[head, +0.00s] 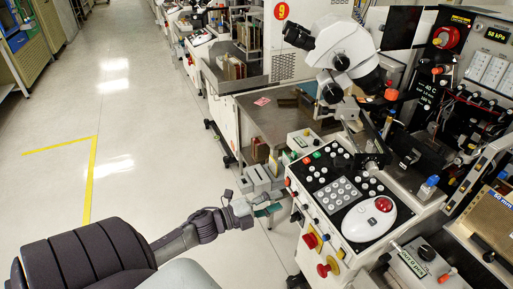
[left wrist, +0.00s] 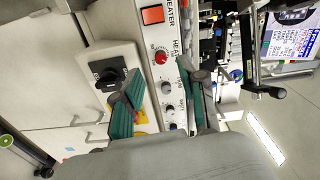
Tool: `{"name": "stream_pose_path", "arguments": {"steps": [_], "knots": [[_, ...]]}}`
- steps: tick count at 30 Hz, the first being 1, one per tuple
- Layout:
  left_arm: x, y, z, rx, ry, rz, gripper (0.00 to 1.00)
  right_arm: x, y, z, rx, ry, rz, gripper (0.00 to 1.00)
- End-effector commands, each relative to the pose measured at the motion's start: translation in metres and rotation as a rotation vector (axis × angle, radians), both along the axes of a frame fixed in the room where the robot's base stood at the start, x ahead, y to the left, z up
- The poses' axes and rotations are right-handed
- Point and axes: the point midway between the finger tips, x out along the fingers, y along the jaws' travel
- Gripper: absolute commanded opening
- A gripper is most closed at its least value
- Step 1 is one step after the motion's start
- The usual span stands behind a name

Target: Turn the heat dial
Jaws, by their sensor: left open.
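The heat dial, a red knob with a light pointer (left wrist: 161,57), sits on a white panel labelled HEATER and HEAT in the left wrist view. My left gripper (left wrist: 157,76) is open, with one green-padded finger on each side of the picture's middle. The dial appears between and just beyond the fingertips; I see no contact. In the head view, my left gripper (head: 264,207) is beside the left side of the bonding machine's control console (head: 347,187). I cannot make out the heat dial there. My right gripper is not in view.
A red rocker switch (left wrist: 152,15) and a grey knob (left wrist: 166,87) are near the dial. A black rotary switch (left wrist: 107,73) is on the left. In the head view, red emergency buttons (head: 310,240) are on the console front. The floor (head: 125,150) at left is clear.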

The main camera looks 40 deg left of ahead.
Motion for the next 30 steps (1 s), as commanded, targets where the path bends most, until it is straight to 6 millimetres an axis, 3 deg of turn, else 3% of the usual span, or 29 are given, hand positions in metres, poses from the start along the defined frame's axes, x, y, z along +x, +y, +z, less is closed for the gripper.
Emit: {"name": "stream_pose_path", "arguments": {"steps": [6,12,30], "knots": [[-0.043,0.017,-0.002,0.001,0.004,0.002,0.42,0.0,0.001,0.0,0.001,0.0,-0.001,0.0],[-0.063,0.026,0.0,0.0,0.001,0.0,0.42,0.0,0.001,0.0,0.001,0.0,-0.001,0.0],[-0.066,0.027,0.0,0.0,0.0,0.0,0.42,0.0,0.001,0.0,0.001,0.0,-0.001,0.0]]}}
